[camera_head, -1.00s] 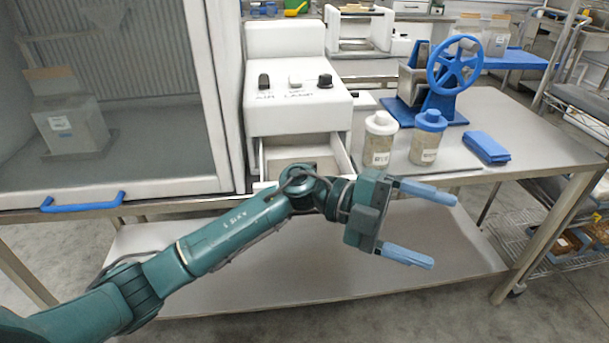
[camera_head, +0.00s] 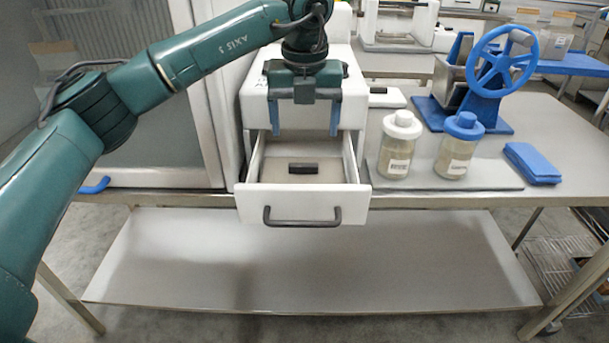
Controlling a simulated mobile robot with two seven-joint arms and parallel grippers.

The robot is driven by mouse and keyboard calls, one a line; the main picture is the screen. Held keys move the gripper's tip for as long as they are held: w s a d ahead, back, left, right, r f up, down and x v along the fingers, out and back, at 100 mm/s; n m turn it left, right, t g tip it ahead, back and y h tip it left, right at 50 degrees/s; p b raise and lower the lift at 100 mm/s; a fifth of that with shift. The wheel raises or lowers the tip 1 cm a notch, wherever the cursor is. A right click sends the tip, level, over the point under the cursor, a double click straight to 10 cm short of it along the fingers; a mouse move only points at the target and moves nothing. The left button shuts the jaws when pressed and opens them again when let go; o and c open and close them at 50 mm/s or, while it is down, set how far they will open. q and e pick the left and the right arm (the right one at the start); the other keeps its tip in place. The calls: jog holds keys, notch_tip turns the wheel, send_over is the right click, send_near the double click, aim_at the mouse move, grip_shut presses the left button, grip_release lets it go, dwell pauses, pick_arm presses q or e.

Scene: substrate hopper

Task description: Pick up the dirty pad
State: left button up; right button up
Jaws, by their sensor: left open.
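A flat grey-beige pad (camera_head: 318,185) with a dark block-shaped grip (camera_head: 303,169) on top appears to lie in the open white drawer (camera_head: 350,213). I cannot clearly tell the pad from the drawer floor, nor see how dirty it is. My left gripper (camera_head: 305,130) is above the back of the drawer, its two blue fingers pointing down and spread wide. It is open, empty and apart from the grip. The gripper hides part of the white machine's front. My right gripper is not in view.
Two jars, one white-lidded (camera_head: 398,146) and one blue-lidded (camera_head: 459,146), stand right of the drawer. A glass-fronted cabinet with a blue handle (camera_head: 95,186) is at the left.

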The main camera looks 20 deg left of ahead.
aim_at(304, 164)
pick_arm(q)
jog(key=f, duration=0.6)
jog(key=w+f, duration=0.1)
jog(key=f, duration=0.2)
jog(key=shift+a+f+p, duration=0.1)
jog(key=shift+a+p, duration=0.15)
jog(key=shift+p, duration=0.05)
jog(key=c, duration=1.1)
